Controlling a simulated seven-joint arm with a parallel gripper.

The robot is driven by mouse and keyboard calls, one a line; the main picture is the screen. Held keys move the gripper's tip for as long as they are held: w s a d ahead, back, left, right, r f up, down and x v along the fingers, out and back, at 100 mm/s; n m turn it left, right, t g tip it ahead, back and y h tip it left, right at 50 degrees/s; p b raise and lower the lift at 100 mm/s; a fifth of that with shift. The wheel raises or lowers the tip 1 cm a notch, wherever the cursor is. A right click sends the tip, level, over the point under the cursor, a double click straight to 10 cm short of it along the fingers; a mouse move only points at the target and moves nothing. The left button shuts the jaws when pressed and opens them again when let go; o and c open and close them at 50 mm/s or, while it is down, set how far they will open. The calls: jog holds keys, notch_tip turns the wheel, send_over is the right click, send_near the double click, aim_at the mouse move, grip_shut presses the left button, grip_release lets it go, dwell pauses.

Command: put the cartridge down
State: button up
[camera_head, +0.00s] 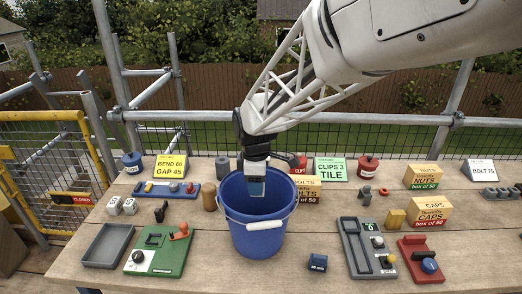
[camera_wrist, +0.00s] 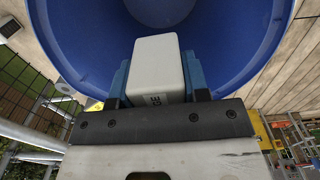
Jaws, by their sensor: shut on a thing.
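My gripper (camera_head: 255,188) points down at the mouth of a blue bucket (camera_head: 257,238) in the head view. Its blue fingers (camera_wrist: 158,85) are shut on a white cartridge (camera_wrist: 157,72) with dark marking on its face, seen in the wrist view. The cartridge sticks out between the fingertips toward the bucket's inside, which also fills much of the wrist view (camera_wrist: 245,35). In the head view the fingers largely hide the cartridge. How far its lower end is from the bucket floor I cannot tell.
A blue block (camera_head: 317,262) lies right of the bucket. Boxes, including caps (camera_head: 430,211), stand at the right. Bare wood lies in front of the bucket.

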jog(key=o, duration=1)
jog(key=shift+r, duration=3.5)
